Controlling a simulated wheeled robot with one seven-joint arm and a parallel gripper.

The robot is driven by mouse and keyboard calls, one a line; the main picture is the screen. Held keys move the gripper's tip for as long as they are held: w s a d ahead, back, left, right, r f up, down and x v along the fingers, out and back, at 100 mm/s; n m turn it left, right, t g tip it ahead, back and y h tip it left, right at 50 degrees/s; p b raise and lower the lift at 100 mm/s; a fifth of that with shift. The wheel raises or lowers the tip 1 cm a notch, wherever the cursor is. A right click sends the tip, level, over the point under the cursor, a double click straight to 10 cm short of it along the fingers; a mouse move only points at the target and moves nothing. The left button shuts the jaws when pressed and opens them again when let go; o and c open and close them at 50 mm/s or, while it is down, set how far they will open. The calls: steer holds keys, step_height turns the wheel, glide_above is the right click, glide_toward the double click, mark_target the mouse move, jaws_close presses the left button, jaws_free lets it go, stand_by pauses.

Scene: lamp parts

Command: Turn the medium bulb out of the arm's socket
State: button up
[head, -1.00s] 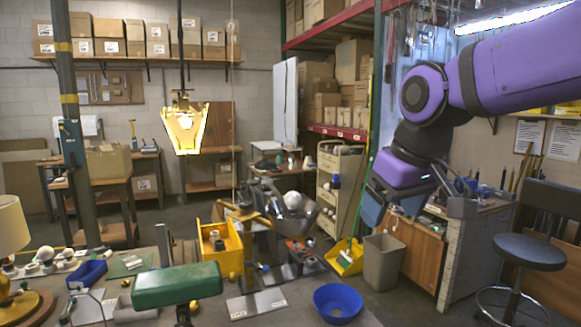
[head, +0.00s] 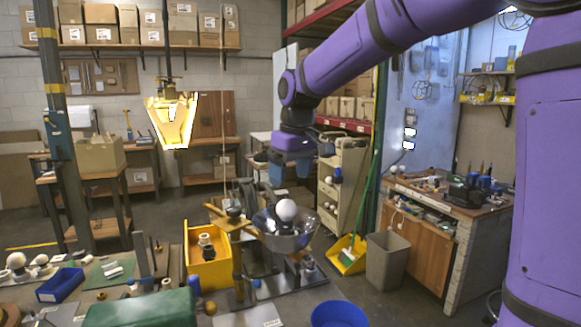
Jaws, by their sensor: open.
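A round white bulb (head: 287,210) sits upright in a shiny metal bowl-shaped shade (head: 306,239) on a lamp arm (head: 226,222) above the workbench. I take it to be the medium bulb; its base and the socket are hidden inside the shade. My gripper (head: 289,172) hangs from the purple wrist, pointing down, with its fingers open and empty. In the head view it appears directly above the bulb, with a gap between them; the depth offset is hard to judge.
A yellow bin (head: 208,262) with parts stands left of the lamp. A green object (head: 142,309) and a blue bowl (head: 339,314) are at the front. More bulbs (head: 16,261) and a blue tray (head: 60,285) lie at left. A hanging lit lamp (head: 171,118) is behind.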

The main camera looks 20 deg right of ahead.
mark_target(288, 200)
steer(key=f, duration=0.3)
steer(key=w+f, duration=0.1)
steer(key=f, duration=0.5)
steer(key=shift+w+a+f, duration=0.15)
steer(key=shift+a+f, duration=0.1)
steer(key=shift+a, duration=0.05)
steer(key=c, duration=0.9)
steer(key=shift+o, duration=1)
steer(key=shift+c, duration=1)
steer(key=n, duration=0.4)
steer(key=shift+n+g+y, duration=0.3)
steer(key=shift+n+y, duration=0.1)
steer(key=shift+n, duration=1.1)
